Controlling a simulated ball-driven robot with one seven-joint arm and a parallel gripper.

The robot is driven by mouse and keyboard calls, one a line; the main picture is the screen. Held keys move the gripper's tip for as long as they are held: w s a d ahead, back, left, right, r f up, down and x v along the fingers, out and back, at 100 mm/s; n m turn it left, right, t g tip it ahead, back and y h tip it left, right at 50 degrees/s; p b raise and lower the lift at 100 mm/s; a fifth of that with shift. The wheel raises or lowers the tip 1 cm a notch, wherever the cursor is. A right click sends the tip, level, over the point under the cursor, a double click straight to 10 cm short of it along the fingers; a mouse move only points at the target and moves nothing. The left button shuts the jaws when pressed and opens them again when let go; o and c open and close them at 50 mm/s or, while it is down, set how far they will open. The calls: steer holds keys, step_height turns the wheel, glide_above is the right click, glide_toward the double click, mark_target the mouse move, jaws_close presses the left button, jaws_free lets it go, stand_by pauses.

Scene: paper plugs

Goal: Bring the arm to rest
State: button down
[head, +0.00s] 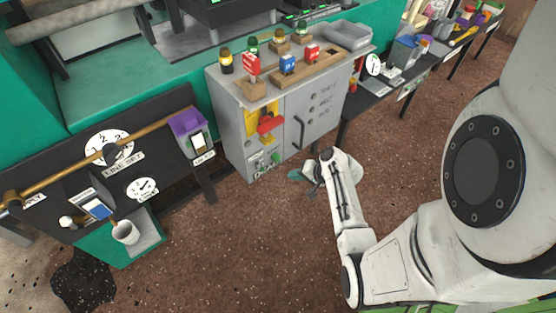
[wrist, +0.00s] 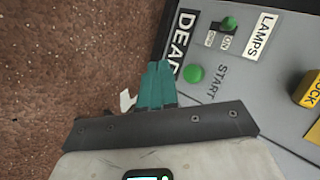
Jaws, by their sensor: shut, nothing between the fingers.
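My gripper (head: 294,174) is in front of the lower part of the grey cabinet (head: 301,98), above the brown floor. In the wrist view its two teal fingers (wrist: 158,68) lie together with nothing between them. The fingertips are beside the edge of the cabinet's grey control panel (wrist: 225,110). I cannot tell how large the gap to the panel is. My white arm reaches in from the right of the head view.
The panel carries a green START button (wrist: 194,73), a LAMPS switch (wrist: 228,24) and a yellow lock part (wrist: 308,90). A dark board with dials (head: 60,160) and a white cup (head: 125,231) stand left. Speckled floor (head: 230,240) is open in front.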

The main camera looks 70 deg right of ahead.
stand_by(0.4)
steer(key=w+a+r+n+g+y, duration=0.1)
steer(key=a+r+n+g+y, duration=0.15)
steer(key=a+n, duration=0.65)
steer(key=a+r+n+g+y, duration=0.1)
steer(key=a+r+n+g, duration=0.25)
steer(key=a, duration=1.15)
steer(key=s+a+r+n+g+h, duration=0.25)
steer(key=s+a+r+n, duration=0.2)
steer(key=r, duration=0.25)
step_height(320, 180, up, 17)
steer(key=p, duration=1.6)
steer(key=shift+s+d+p, duration=0.35)
steer(key=shift+s+d, duration=0.05)
steer(key=shift+d, duration=0.05)
